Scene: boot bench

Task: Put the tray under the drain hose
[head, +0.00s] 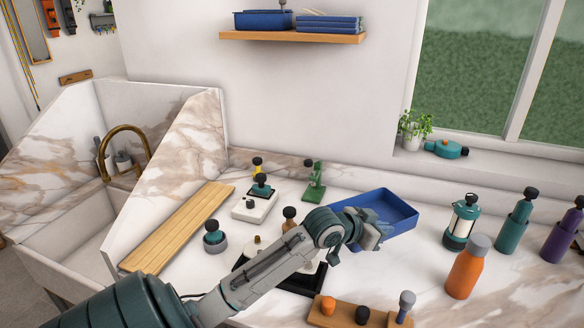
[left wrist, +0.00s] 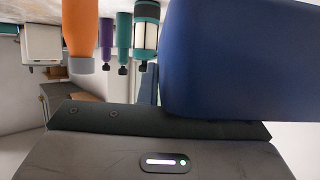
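A blue open tray (head: 402,223) stands at the back middle of the white counter, below the window. It also fills the upper right of the left wrist view (left wrist: 240,65), very close to the camera. My left gripper (head: 377,232) is at the tray's near side and covers part of its wall and rim. Whether its fingers are closed on the wall cannot be made out. I cannot pick out a drain hose; a curved brass tap (head: 124,140) rises at the sink on the left. My right gripper is not in view.
An orange bottle (head: 467,268), a lantern (head: 461,222) and teal (head: 514,222) and purple (head: 562,230) bottles stand to the tray's right. A wooden holder (head: 350,312) is in front. A slatted board (head: 180,226) lies beside the sink (head: 65,232).

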